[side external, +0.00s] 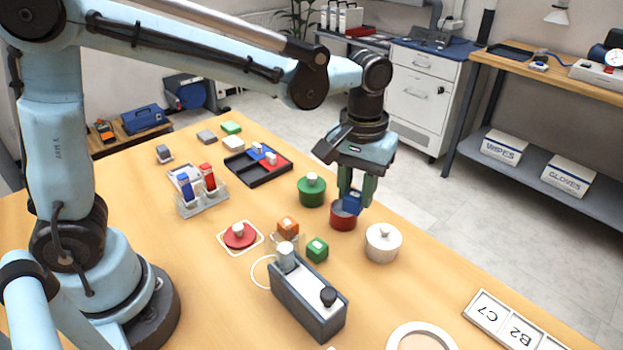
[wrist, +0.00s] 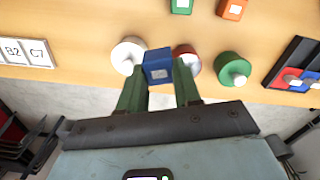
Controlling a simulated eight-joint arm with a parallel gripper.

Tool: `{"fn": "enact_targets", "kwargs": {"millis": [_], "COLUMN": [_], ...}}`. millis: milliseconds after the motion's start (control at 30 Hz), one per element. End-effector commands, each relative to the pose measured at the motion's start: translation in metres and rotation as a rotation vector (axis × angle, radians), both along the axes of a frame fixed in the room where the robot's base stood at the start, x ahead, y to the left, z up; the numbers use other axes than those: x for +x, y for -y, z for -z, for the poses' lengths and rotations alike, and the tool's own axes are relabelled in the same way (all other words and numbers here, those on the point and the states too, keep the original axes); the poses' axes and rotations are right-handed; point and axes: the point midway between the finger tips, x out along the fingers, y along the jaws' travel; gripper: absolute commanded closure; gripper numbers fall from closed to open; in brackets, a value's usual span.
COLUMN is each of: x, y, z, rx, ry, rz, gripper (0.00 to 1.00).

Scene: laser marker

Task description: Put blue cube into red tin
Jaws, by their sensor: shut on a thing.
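The blue cube (side external: 352,203) is held between the green fingers of my gripper (side external: 356,198). It hangs over the open red tin (side external: 343,219), at the tin's back right in the side external view. In the wrist view the blue cube (wrist: 158,65) sits at the fingertips of my gripper (wrist: 160,78). The red tin (wrist: 187,58) shows just to the right of the cube, partly hidden by a finger. I cannot tell whether the cube's lower edge is below the tin's rim. The red lid (side external: 239,236) lies on a white-edged coaster to the left.
A green lidded tin (side external: 311,190) and a white lidded tin (side external: 382,243) stand close on either side of the red tin. A green cube (side external: 317,250), an orange cube (side external: 287,229) and a grey device (side external: 308,300) are nearer the front. A black tray (side external: 262,181) stands behind.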

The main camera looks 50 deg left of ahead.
Motion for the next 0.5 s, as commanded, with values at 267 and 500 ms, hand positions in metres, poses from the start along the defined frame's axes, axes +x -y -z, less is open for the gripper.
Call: {"fn": "enact_targets", "kwargs": {"millis": [267, 500], "x": [0.038, 0.041], "y": [-0.052, -0.057], "z": [0.001, 0.011], "rx": [0.000, 0.000], "ry": [0.000, 0.000], "rz": [-0.216, -0.233], "gripper": [0.96, 0.96]}}
